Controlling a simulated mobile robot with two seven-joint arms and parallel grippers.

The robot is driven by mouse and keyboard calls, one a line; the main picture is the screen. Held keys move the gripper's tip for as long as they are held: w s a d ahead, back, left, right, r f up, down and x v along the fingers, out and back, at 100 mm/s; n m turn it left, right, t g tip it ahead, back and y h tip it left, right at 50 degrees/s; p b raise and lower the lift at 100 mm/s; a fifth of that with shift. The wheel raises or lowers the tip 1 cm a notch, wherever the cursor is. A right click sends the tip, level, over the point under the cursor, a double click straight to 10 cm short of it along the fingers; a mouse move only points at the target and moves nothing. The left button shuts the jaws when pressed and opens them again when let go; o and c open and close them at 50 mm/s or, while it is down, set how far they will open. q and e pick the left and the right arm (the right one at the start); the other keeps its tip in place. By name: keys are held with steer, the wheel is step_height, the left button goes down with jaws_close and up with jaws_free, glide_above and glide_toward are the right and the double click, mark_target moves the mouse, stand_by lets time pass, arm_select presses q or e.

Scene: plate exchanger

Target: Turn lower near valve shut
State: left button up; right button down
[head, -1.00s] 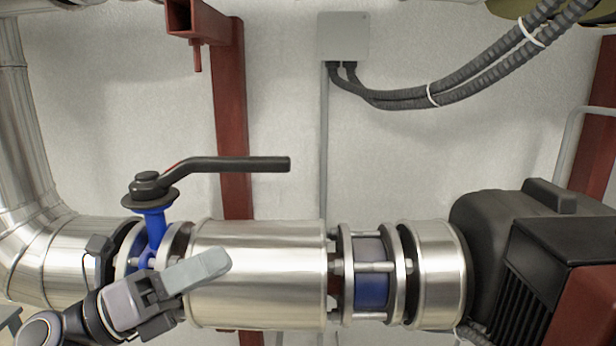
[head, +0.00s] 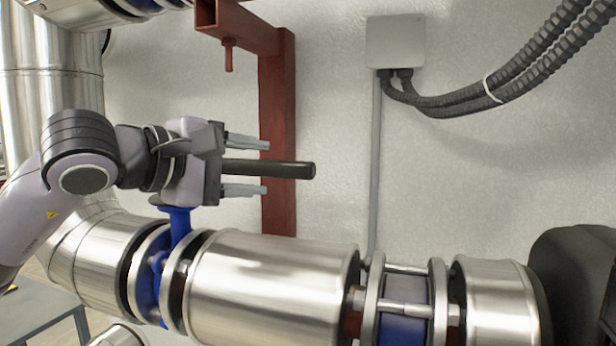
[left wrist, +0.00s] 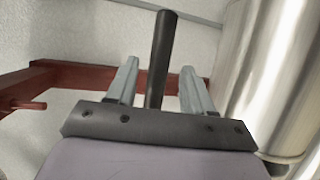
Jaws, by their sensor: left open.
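The valve's black lever handle (head: 290,169) points right, roughly along the pipe, above the blue valve body (head: 179,222). My left gripper (head: 245,168) is open, with one finger above the lever and one below it in the head view. The lever also shows between the two fingers in the left wrist view (left wrist: 161,50), with gaps on both sides. The lever's pivot is hidden behind my gripper and wrist. My right gripper is not in view.
The insulated metal pipe (head: 275,285) runs below the lever. A red steel post (head: 278,120) stands behind it, with a bracket (head: 238,25) above. A grey box (head: 395,42) with cables is on the wall. Open space lies right of the lever.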

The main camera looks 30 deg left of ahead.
arm_select(q)
steer(key=p+x, duration=0.1)
steer(key=x, duration=0.6)
steer(key=shift+s, duration=0.1)
jaws_close()
